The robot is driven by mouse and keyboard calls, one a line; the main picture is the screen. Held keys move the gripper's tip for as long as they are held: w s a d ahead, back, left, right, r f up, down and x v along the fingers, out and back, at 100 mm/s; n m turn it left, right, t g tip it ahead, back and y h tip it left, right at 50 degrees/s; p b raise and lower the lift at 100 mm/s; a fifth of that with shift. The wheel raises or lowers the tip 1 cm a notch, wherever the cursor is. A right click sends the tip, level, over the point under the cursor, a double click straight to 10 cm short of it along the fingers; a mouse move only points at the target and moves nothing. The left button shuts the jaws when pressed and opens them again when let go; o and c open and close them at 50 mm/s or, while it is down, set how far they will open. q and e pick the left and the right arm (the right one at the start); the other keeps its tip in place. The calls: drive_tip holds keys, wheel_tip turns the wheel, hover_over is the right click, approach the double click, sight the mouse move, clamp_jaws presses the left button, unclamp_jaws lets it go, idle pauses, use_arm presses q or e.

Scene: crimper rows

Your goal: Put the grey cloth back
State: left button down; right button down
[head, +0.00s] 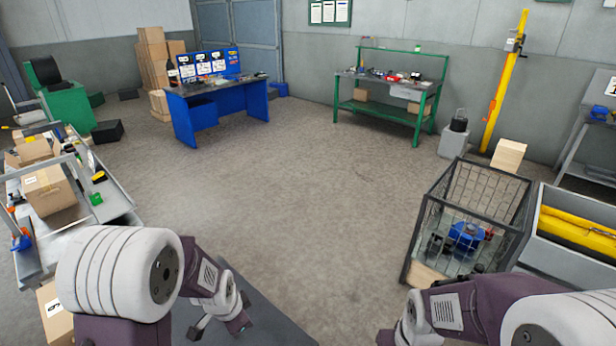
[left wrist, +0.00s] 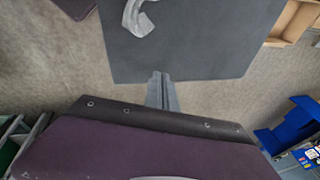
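I cannot make out a grey cloth in either view. My left gripper (head: 202,324) hangs low at the bottom of the head view, pointing down. In the left wrist view its two narrow grey fingers (left wrist: 162,91) lie together with nothing seen between them. My right gripper (head: 386,338) is only partly in view at the bottom edge of the head view, and its fingers are too cut off to read.
A grey cart (head: 118,204) with cardboard boxes (head: 48,190) stands close at the left. A wire cage (head: 428,212) holding a blue part stands at the right, beside a grey bin (head: 560,258). A blue desk (head: 184,122) and green workbench (head: 382,112) stand farther back. The middle floor is clear.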

use_arm(q)
drive_tip(key=s+r+n+g+b, duration=0.1)
drive_tip(key=s+r+n+g, duration=0.1)
drive_tip(key=s+n, duration=0.8)
drive_tip(key=shift+s, duration=0.9)
